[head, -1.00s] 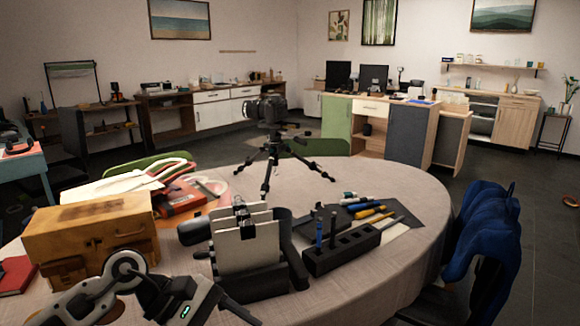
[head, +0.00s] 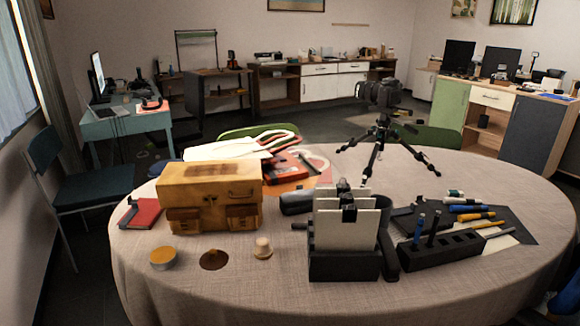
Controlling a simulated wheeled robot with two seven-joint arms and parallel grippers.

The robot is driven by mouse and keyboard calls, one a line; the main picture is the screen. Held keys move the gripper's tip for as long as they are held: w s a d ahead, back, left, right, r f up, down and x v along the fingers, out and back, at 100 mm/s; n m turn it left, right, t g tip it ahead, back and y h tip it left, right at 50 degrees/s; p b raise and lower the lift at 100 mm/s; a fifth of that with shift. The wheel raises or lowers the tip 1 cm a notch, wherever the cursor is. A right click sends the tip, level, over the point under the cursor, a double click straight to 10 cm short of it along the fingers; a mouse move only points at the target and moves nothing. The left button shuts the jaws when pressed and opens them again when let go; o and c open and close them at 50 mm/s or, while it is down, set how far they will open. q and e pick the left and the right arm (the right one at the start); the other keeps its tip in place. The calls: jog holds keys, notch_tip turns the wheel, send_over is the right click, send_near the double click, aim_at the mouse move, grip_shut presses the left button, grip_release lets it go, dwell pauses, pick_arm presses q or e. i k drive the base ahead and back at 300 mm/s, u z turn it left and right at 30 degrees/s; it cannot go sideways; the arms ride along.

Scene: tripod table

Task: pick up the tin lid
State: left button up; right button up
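A small round tin (head: 163,257) with a silvery side and an orange-tan top sits near the front left of the round table. A flat dark brown disc (head: 214,260) with a small bump lies just to its right. I cannot tell for sure which of these two is the tin lid or carries it. A small pale stopper-like piece (head: 262,248) stands right of the disc. Neither of my grippers is in view, and nothing is touching these small things.
A yellow-brown box (head: 211,193) stands close behind the small things, with a red book (head: 140,212) at its left. A black holder with pale cards (head: 345,228) stands to the right. A black pen block (head: 440,249) and a camera tripod (head: 381,140) are farther right. The cloth-covered front edge is clear.

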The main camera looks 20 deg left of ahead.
aim_at(214, 260)
jog(key=u, duration=1.55)
